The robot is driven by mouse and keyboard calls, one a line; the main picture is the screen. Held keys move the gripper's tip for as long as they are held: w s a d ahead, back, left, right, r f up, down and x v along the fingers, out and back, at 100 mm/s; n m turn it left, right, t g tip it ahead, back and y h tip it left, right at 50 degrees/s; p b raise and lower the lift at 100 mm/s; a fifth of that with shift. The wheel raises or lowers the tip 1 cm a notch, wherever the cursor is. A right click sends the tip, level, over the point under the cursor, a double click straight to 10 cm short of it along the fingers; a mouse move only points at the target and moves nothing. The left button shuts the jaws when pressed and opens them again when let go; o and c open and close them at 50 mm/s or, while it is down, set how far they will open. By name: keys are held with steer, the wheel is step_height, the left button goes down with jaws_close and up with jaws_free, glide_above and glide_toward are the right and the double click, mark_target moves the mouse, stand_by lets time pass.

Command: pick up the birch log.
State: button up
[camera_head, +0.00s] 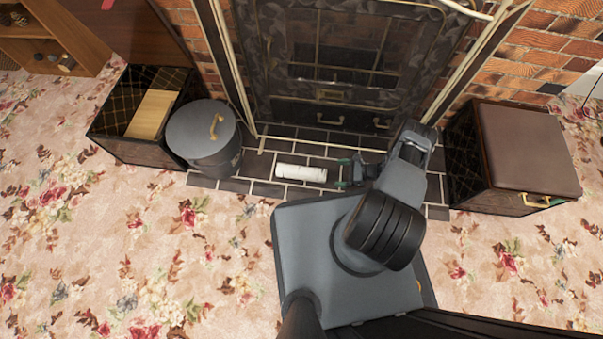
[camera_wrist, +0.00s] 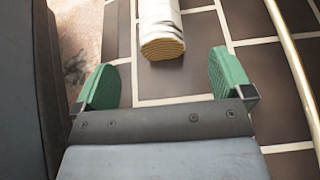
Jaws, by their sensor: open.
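The birch log (camera_head: 301,173) is a short white cylinder with dark marks. It lies on its side on the dark tiled hearth in front of the fireplace. In the wrist view the log (camera_wrist: 161,22) shows its tan, ringed cut end toward me, and its far end is out of the picture. My gripper (camera_head: 345,173) is just to the right of the log in the head view. In the wrist view the green fingers of my gripper (camera_wrist: 165,82) are spread apart and empty, with the log's near end a little ahead and between their lines.
The hearth (camera_head: 263,190) has dark tiles with pale joints. A grey lidded bucket (camera_head: 205,140) stands left of the log, beside an open box (camera_head: 113,148) holding a wooden block. A brown-topped box (camera_head: 527,150) stands at right. The fireplace screen (camera_head: 335,85) rises behind. Floral carpet is clear at front left.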

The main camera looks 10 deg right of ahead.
mark_target(319, 174)
steer(key=x, duration=0.4)
steer(key=shift+a+f+b, duration=0.15)
steer(key=shift+a+b, duration=0.15)
steer(key=shift+b, duration=0.1)
steer(key=b+x, duration=0.1)
steer(key=x, duration=0.3)
steer(key=shift+d+f+b, duration=0.1)
steer(key=shift+f+b, duration=0.15)
steer(key=shift+b, duration=0.15)
steer(key=shift+w+a+f, duration=0.15)
steer(key=shift+w+a, duration=0.05)
steer(key=shift+a, duration=0.4)
steer(key=c, duration=1.2)
steer(key=shift+c, duration=0.3)
